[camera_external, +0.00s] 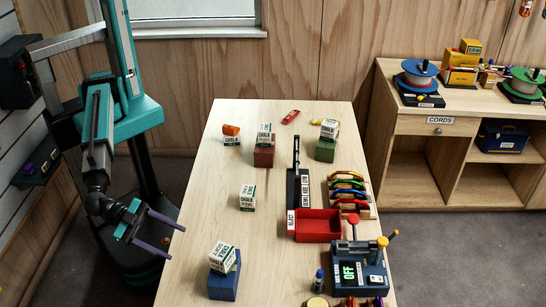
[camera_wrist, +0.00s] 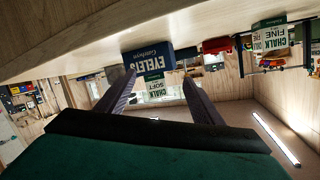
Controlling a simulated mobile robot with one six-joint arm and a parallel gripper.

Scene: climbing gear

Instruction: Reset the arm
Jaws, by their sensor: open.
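My gripper (camera_external: 177,242) is open and empty, with two purple fingers. It hangs left of the table (camera_external: 215,180), its fingertips near the table's left edge. In the upside-down wrist view, its fingers (camera_wrist: 157,85) frame a blue box (camera_wrist: 148,58) lettered EYELETS and a chalk box (camera_wrist: 154,88) marked SOFT. Both are apart from the fingers. In the external view, the arm's upper links (camera_external: 97,140) hang down from the teal column.
Chalk boxes sit on a blue block (camera_external: 224,283), a red block (camera_external: 264,157) and a green block (camera_external: 326,150). Another chalk box (camera_external: 247,197) stands mid-table. A red tray (camera_external: 318,226), carabiners (camera_external: 347,186) and a device reading OFF (camera_external: 350,271) are at right. The table's left strip is mostly clear.

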